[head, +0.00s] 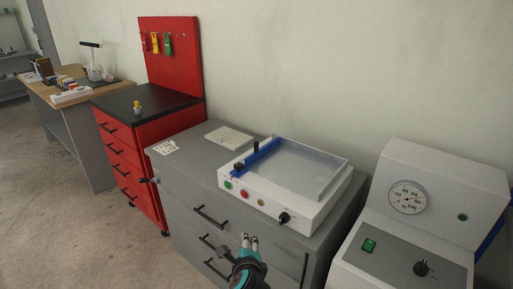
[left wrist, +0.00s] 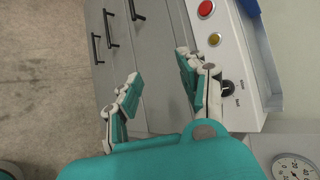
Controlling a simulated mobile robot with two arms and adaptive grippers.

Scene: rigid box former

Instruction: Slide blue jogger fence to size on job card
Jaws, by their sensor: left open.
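The blue jogger fence (head: 256,156) lies across the left side of the white jogger machine (head: 270,206), with a black knob on it. In the left wrist view a blue edge (left wrist: 249,7) shows at the top right. The job card (head: 166,147) lies flat on the grey cabinet top, left of the machine; its print is too small to read. My left gripper (head: 250,240) is in front of the cabinet drawers, below and apart from the fence. In the left wrist view its fingers (left wrist: 155,92) are spread and empty. My right gripper is not in view.
A white pad (head: 228,137) lies on the grey cabinet top (head: 190,150) behind the card. The machine front has buttons and a black dial (head: 284,217). A grey machine with a gauge (head: 408,197) stands at right. A red tool cabinet (head: 160,125) stands at left. The floor in front is clear.

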